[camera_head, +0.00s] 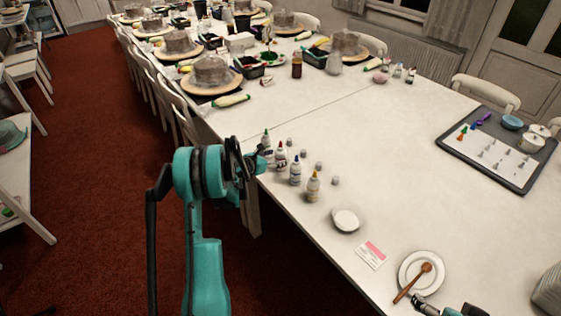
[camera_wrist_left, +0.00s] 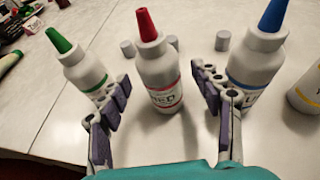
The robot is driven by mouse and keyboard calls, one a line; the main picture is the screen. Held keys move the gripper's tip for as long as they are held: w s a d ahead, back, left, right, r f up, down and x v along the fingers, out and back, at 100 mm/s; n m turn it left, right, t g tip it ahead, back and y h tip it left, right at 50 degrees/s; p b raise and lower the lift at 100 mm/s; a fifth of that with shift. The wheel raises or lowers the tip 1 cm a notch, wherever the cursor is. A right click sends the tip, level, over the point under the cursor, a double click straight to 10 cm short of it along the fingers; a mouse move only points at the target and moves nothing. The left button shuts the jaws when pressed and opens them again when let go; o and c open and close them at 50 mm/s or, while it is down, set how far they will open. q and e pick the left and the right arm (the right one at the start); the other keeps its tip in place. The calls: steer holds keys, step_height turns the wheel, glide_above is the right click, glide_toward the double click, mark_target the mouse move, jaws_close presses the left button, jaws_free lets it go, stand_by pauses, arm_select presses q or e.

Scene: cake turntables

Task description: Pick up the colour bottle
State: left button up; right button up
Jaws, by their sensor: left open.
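Several white colour bottles stand in a row near the table's left edge: green-capped (camera_head: 266,142), red-capped (camera_head: 281,158), blue-capped (camera_head: 295,175) and yellow-labelled (camera_head: 313,189). My left gripper (camera_head: 262,160) is beside the row in the head view. In the left wrist view the red-capped bottle (camera_wrist_left: 160,75) stands upright between the open fingers (camera_wrist_left: 163,95), with gaps at both sides. The green-capped bottle (camera_wrist_left: 82,65) is left of it, the blue-capped bottle (camera_wrist_left: 258,65) right, partly behind a finger. My right gripper (camera_head: 445,308) shows only partly at the bottom edge; its jaws are unclear.
Small grey caps (camera_head: 319,166) lie behind the bottles. A white bowl (camera_head: 345,220), a pink-and-white card (camera_head: 371,254) and a plate (camera_head: 420,290) with a wooden spoon (camera_head: 413,282) lie nearer. A dark-edged tray (camera_head: 460,176) is at right. The table middle is clear.

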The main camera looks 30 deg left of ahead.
arm_select(q)
steer(key=x, duration=0.3)
steer(key=shift+f+b, duration=0.1)
steer(key=shift+b, duration=0.2)
steer(key=shift+s, duration=0.15)
steer(key=shift+c, duration=0.9)
steer(key=c, duration=0.8)
steer(key=shift+o, duration=0.2)
steer(key=shift+r, duration=0.2)
steer(key=shift+o, duration=0.4)
step_height(320, 180, up, 10)
steer(key=p, duration=0.4)
steer(key=shift+f, duration=0.1)
